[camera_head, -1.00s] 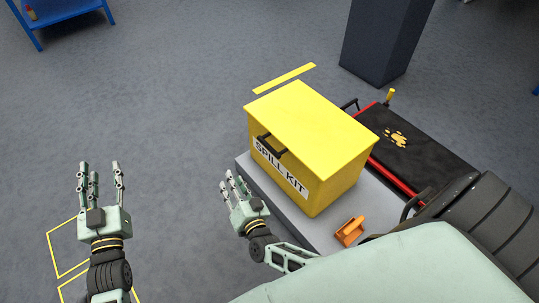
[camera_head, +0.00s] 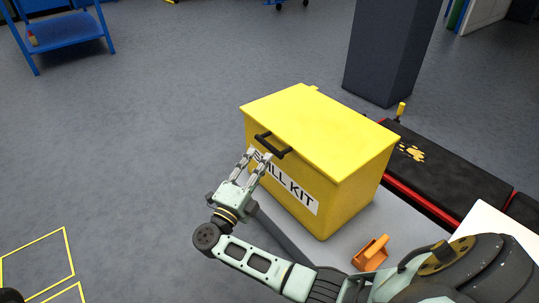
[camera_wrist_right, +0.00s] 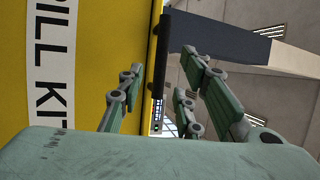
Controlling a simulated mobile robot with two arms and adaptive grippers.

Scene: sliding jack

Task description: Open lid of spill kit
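The yellow spill kit box (camera_head: 348,200) stands on a grey platform, its yellow lid (camera_head: 318,128) closed. A black handle (camera_head: 272,146) sticks out at the lid's front edge. My right gripper (camera_head: 258,160) is just below and beside the handle, in front of the label. In the right wrist view its fingers (camera_wrist_right: 160,95) are spread apart with nothing between them, and the handle (camera_wrist_right: 162,60) lies beyond the fingertips. I cannot tell whether a finger touches the handle. My left gripper is not in view; only a dark bit of something shows at the lower left corner.
An orange bracket-like object (camera_head: 371,253) lies on the grey platform (camera_head: 345,255) at the box's right front. A black and red creeper-like board (camera_head: 440,170) and a dark pillar (camera_head: 390,50) stand behind. The floor to the left is open.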

